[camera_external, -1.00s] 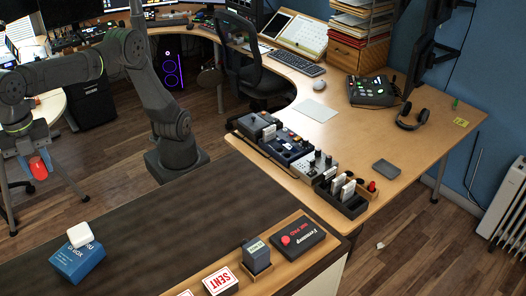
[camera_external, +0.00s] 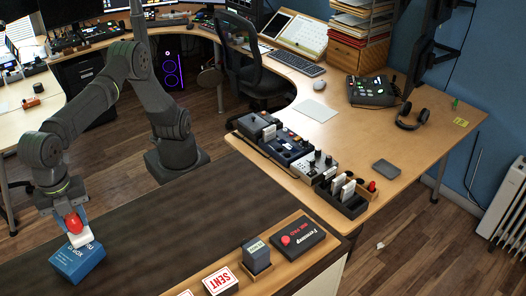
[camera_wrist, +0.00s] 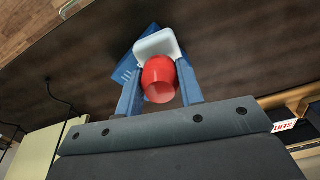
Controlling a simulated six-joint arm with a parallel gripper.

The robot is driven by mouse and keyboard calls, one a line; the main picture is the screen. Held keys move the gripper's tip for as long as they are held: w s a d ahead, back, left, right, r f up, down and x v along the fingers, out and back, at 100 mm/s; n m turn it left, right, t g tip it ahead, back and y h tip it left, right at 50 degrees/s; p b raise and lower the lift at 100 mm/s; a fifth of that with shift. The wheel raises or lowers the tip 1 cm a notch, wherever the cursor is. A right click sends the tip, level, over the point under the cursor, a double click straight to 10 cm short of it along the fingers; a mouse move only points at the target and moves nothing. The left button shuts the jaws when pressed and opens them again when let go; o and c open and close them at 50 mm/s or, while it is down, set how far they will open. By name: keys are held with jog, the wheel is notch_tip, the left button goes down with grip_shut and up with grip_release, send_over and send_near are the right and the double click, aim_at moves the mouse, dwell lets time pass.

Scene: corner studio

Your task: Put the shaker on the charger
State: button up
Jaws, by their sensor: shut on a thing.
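The red shaker (camera_external: 74,223) is between the two blue fingers of my gripper (camera_external: 72,216), which is shut on it. The shaker also shows in the wrist view (camera_wrist: 158,82), between the fingertips (camera_wrist: 158,88). The charger looks to be the white rounded pad (camera_external: 82,239) on top of a blue box (camera_external: 80,264). It shows in the wrist view (camera_wrist: 160,42) just beyond the shaker, which hides part of it. The shaker is directly over or on the pad; I cannot tell whether they touch.
The blue box stands on a dark counter (camera_external: 170,225). A wooden strip along the counter's front edge holds a SENT stamp block (camera_external: 221,281), a small dark block (camera_external: 256,256) and a black stamp pad (camera_external: 299,240). The counter's middle is clear.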

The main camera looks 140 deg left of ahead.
aim_at(71, 215)
jog(key=shift+f, duration=0.35)
jog(key=o, duration=1)
notch_tip(71, 215, up, 12)
jog(key=shift+r, duration=0.2)
jog(key=shift+f, duration=0.1)
notch_tip(71, 215, down, 12)
jog(key=shift+f, duration=0.2)
jog(key=shift+r, duration=1.1)
